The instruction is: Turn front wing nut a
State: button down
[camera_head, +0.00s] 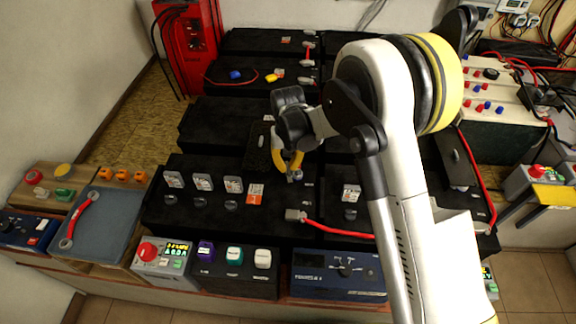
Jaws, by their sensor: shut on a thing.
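My gripper (289,162) shows in the head view with its yellow fingers pointing down over the front row of black batteries. It is shut on a small grey metal piece (294,176), which looks like the front wing nut, at the top of the front battery (280,200). The fingers and wrist hide most of the nut, so its shape and angle cannot be told. My arm comes in from the lower right and covers part of the batteries to the right.
A red cable (335,230) with a grey lug (295,215) lies just in front of the gripper. Label cards and dark caps stand to the left on the battery. Control boxes (235,272) line the front edge.

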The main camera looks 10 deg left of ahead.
jog(key=n, duration=0.7)
jog(key=shift+s+a, duration=0.1)
jog(key=shift+a, duration=0.05)
jog(key=n, duration=0.3)
jog(key=shift+n, duration=0.4)
jog(key=shift+s+n, duration=0.15)
jog(key=shift+n, duration=1.75)
jog(key=c, duration=1.5)
grip_release()
